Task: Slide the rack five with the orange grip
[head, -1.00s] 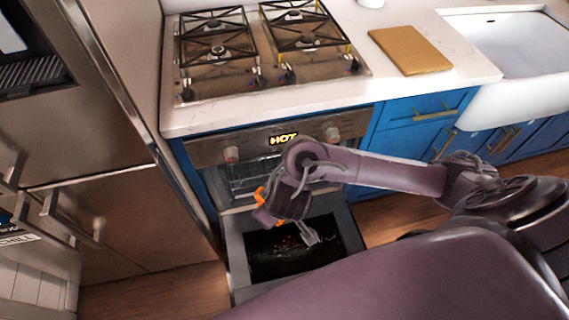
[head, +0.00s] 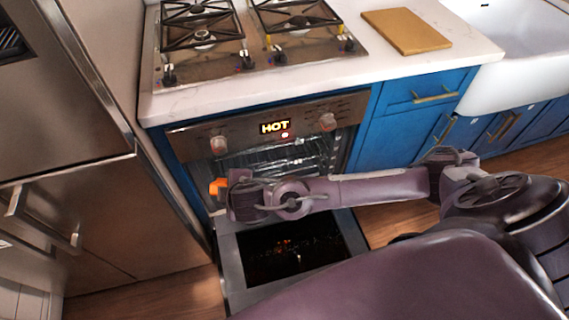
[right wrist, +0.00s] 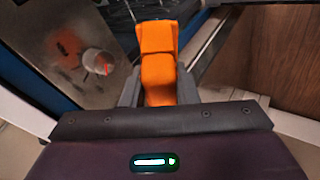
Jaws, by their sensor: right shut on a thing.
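The orange grip (head: 218,187) shows at the left side of the oven opening. In the right wrist view the orange grip (right wrist: 158,62) stands between my right gripper's fingers. My right gripper (right wrist: 158,90) is shut on it; in the head view, my wrist partly hides the grip. Wire racks (head: 285,160) show inside the oven (head: 315,118), behind my forearm. Which rack carries the grip cannot be told. My left gripper is not in view.
The oven door (head: 231,265) hangs open below my right arm. The steel fridge (head: 130,210) stands close on the left, blue cabinets (head: 410,115) on the right. A cutting board (head: 406,31) lies on the counter.

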